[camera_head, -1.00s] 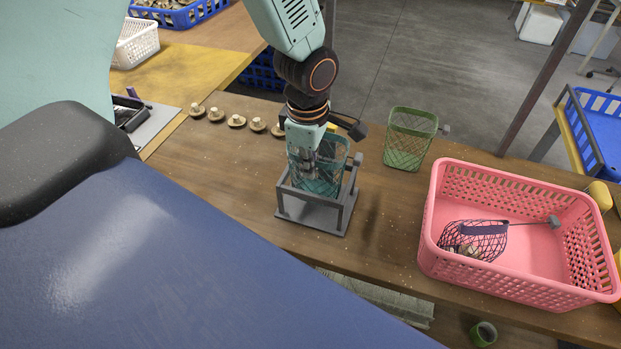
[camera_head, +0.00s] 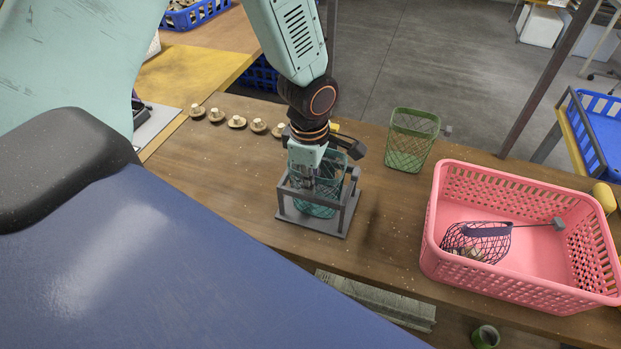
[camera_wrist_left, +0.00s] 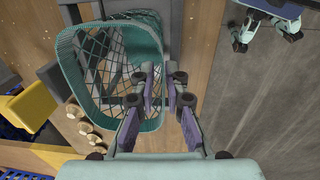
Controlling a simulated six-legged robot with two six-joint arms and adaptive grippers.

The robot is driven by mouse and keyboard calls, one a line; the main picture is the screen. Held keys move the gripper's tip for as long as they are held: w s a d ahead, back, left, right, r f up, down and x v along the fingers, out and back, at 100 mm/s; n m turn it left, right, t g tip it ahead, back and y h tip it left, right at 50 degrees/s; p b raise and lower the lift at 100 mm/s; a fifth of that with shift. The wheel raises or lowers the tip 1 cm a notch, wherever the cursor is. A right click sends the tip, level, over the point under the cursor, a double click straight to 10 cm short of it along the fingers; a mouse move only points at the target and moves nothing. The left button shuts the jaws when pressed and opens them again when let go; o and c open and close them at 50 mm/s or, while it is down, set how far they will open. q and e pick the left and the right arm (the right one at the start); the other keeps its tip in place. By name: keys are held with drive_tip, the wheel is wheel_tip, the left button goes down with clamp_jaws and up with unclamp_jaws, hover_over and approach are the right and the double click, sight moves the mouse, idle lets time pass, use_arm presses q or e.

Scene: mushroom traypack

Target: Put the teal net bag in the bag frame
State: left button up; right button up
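The teal net bag (camera_head: 318,209) stands upright inside the grey bag frame (camera_head: 345,218) on the wooden table, with its lower part down between the frame's posts. Its open rim is up. In the left wrist view the teal bag (camera_wrist_left: 75,45) fills the left, with its wide rim facing the camera; part of the grey frame (camera_wrist_left: 178,35) shows behind it. My left gripper (camera_head: 304,182) points down at the bag's near-left rim. In the wrist view the left gripper's fingers (camera_wrist_left: 160,88) are closed about the rim's edge. My right gripper is in neither view.
A green net bag (camera_head: 408,140) stands behind the frame to the right. A pink crate (camera_head: 520,255) at right holds a dark blue net bag (camera_head: 480,240) with contents. Several mushrooms (camera_head: 237,121) lie in a row at the back left. The table between frame and crate is clear.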

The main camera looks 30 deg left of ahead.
use_arm(q)
drive_tip(key=shift+o, duration=1)
drive_tip(key=shift+s, duration=0.1)
drive_tip(key=shift+r+p, duration=0.3)
drive_tip(key=shift+r, duration=0.2)
wheel_tip(320, 180, up, 11)
drive_tip(key=p, duration=0.1)
drive_tip(key=s+d+f+m+h, duration=0.1)
drive_tip(key=s+d+f+m, duration=0.1)
drive_tip(key=s+f+m, duration=0.45)
drive_tip(key=s+d+f+m, duration=0.2)
drive_tip(key=s+f+m, duration=0.1)
drive_tip(key=f, duration=0.6)
drive_tip(key=s+f+m, duration=0.4)
drive_tip(key=s+m, duration=0.1)
drive_tip(key=s, duration=0.2)
drive_tip(key=s+f+m, duration=0.4)
drive_tip(key=s+m, duration=0.1)
drive_tip(key=s, duration=0.3)
drive_tip(key=shift+s+m+g+y, duration=0.25)
drive_tip(key=shift+m+g+y, duration=0.05)
drive_tip(key=shift+m+y, duration=0.1)
drive_tip(key=shift+a+f, duration=0.1)
drive_tip(key=shift+f, duration=0.05)
